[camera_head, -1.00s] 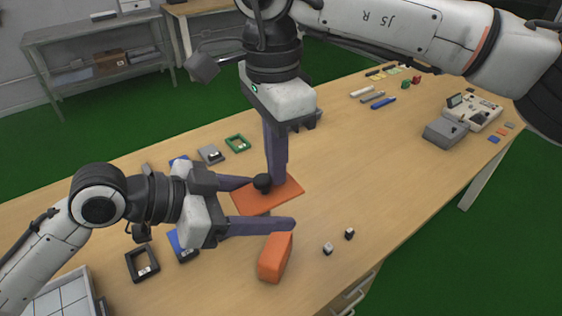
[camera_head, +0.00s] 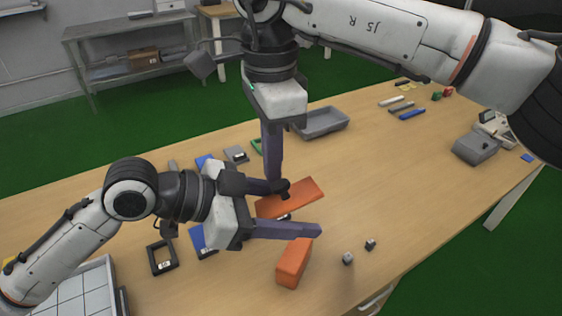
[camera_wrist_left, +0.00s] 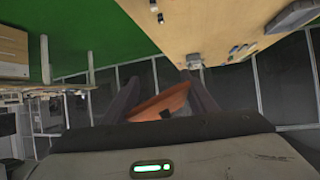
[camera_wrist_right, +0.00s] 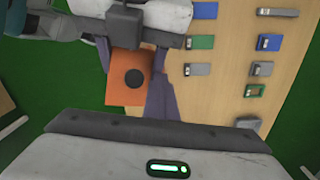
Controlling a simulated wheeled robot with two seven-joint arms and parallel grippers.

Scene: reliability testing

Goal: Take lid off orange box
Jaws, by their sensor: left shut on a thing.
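The orange lid (camera_head: 306,194) is a flat panel with a round black knob (camera_wrist_right: 134,77). It sits tilted and looks raised above the table. My left gripper (camera_head: 300,208) reaches in from the left with its fingers spread wide. It is shut on the lid, which spans between its fingers in the left wrist view (camera_wrist_left: 160,104). My right gripper (camera_head: 271,178) points down from above near the knob. Its fingers look together beside the knob in the right wrist view (camera_wrist_right: 158,90). An orange box-shaped piece (camera_head: 293,262) lies near the front edge, apart from the lid.
Two small cubes (camera_head: 348,258) lie right of the orange box-shaped piece. A grey tray (camera_head: 323,123) and several small frames and blocks stand behind the lid. A white gridded tray (camera_head: 80,295) is at the front left.

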